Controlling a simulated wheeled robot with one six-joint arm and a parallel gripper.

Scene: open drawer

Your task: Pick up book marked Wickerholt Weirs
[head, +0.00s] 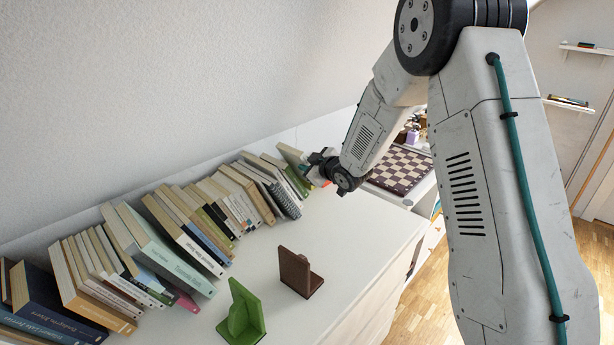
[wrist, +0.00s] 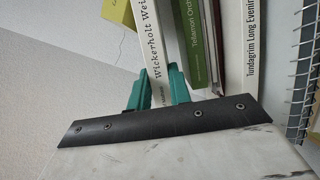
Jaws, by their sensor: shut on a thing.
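The book marked Wickerholt Weirs (wrist: 148,42) has a white spine with dark lettering and shows in the wrist view. The lower end of its spine is between the two teal fingers of my gripper (wrist: 160,90), which is shut on it. In the head view my gripper (head: 322,170) is at the far end of the book row. The book cannot be made out there.
In the wrist view a green book (wrist: 200,40) and a white Tundagrim book (wrist: 242,50) stand just right of it. A spiral notebook (wrist: 302,80) is farther right. Bookends in green (head: 240,315) and brown (head: 298,272) stand on the white top. A chessboard (head: 402,168) lies beyond.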

